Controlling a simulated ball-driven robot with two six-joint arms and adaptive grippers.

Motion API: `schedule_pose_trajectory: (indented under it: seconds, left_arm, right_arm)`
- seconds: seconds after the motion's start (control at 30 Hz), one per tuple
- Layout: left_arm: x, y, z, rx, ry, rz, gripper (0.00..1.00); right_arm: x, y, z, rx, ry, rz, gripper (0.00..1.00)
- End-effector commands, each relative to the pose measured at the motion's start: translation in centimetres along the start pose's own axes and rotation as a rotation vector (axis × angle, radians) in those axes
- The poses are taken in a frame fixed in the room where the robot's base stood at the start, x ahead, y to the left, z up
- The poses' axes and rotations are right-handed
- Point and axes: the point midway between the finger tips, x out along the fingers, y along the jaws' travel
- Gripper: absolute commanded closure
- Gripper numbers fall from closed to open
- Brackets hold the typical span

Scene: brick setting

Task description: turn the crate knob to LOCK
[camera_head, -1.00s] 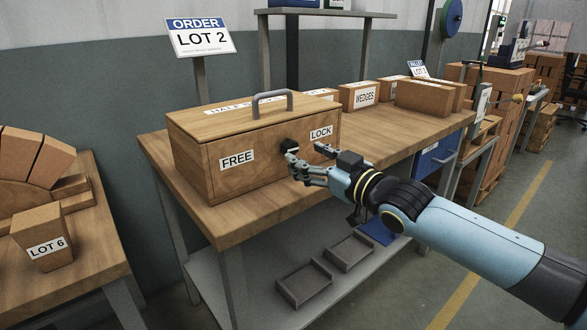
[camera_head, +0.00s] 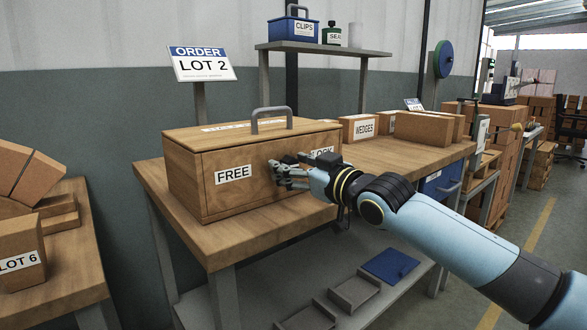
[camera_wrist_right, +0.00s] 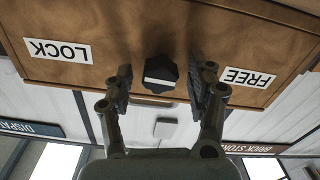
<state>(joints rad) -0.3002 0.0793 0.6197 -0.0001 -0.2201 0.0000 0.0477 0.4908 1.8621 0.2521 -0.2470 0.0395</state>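The wooden crate (camera_head: 240,188) with a grey top handle stands on the bench. Its front bears a FREE label (camera_head: 233,174) at left and a LOCK label (camera_head: 322,151) at right, partly covered by my gripper. My right gripper (camera_head: 276,172) is at the crate front and hides the knob in the head view. In the right wrist view, which is upside down, the black knob (camera_wrist_right: 160,72) with a white stripe sits between the open fingers of my right gripper (camera_wrist_right: 160,88). Gaps show on both sides of the knob. The stripe runs roughly level. My left gripper is out of view.
The bench top (camera_head: 200,243) is clear in front of the crate. A WEDGES box (camera_head: 362,128) and other cartons stand to the right. A shelf (camera_head: 325,49) is behind, and an ORDER LOT 2 sign (camera_head: 202,64) stands behind the crate. A LOT 6 block (camera_head: 22,255) is at left.

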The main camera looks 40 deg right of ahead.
Motion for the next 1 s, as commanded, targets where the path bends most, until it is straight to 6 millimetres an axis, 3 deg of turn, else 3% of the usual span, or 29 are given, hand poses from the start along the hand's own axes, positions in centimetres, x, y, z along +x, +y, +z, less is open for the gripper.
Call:
schedule_pose_trajectory:
  seconds: [0.03, 0.4, 0.67, 1.0]
  left_arm:
    - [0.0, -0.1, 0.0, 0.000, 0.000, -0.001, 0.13]
    - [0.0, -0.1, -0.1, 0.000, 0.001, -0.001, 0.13]
    - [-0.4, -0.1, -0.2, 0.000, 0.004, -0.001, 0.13]
    - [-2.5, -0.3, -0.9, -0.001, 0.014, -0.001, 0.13]
  right_arm:
    - [0.0, 0.0, 0.0, 0.000, 0.000, 0.000, 0.52]
    - [0.0, 0.0, 0.1, 0.000, 0.000, 0.000, 0.97]
    - [0.0, 0.0, 0.0, 0.033, -0.001, 0.000, 0.97]
    - [0.0, 0.1, -0.2, 0.245, -0.002, 0.001, 0.97]
